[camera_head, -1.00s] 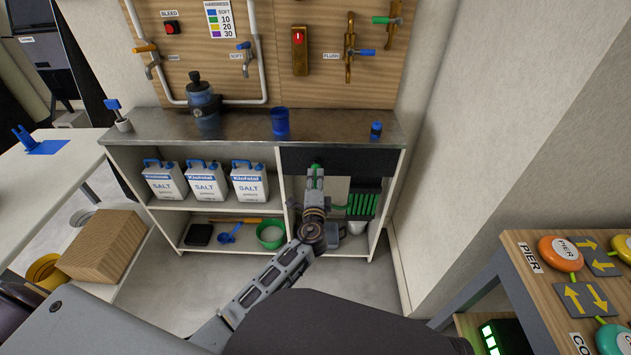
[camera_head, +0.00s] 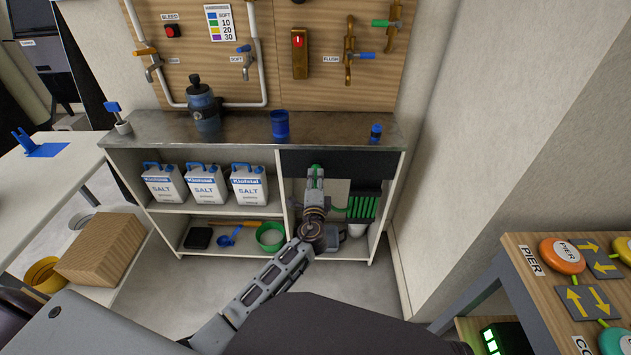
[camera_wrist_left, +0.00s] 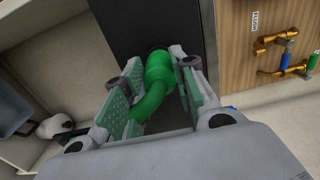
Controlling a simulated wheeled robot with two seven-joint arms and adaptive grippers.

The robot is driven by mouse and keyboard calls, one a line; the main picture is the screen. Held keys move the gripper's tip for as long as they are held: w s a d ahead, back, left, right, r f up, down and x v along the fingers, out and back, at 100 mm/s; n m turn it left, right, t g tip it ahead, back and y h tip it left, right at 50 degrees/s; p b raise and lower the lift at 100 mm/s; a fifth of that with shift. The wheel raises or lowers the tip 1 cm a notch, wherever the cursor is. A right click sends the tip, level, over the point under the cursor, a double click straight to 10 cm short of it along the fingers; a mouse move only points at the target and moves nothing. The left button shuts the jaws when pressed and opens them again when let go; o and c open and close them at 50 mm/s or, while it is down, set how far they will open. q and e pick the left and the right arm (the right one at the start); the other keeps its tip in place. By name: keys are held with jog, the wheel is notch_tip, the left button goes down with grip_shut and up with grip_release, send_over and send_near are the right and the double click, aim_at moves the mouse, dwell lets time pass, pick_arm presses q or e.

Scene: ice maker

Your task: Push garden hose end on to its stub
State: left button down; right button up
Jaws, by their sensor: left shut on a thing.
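The green hose end (camera_wrist_left: 160,72) is between the fingers of my left gripper (camera_wrist_left: 156,88) in the left wrist view. The gripper is shut on it. The end's far tip is at the face of a dark panel (camera_wrist_left: 140,22); a dark ring shows there, but the stub is hidden and I cannot tell how far on the end is. In the head view my left gripper (camera_head: 315,188) reaches into the right bay of the cabinet, with a bit of green (camera_head: 316,170) at its tip. My right gripper is not in view.
The bay's side walls and dark top panel (camera_head: 340,162) surround my gripper closely. Green hose coils (camera_head: 362,206) hang just right of it. Salt jugs (camera_head: 206,185) stand on the left shelf. A blue cup (camera_head: 279,124) stands on the counter (camera_head: 240,128).

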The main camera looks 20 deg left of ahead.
pick_arm(q)
jog(key=shift+w+a, duration=0.1)
jog(key=shift+w, duration=0.25)
jog(key=c, duration=1.1)
grip_release()
jog(key=shift+s, duration=0.15)
jog(key=shift+v, duration=3.6)
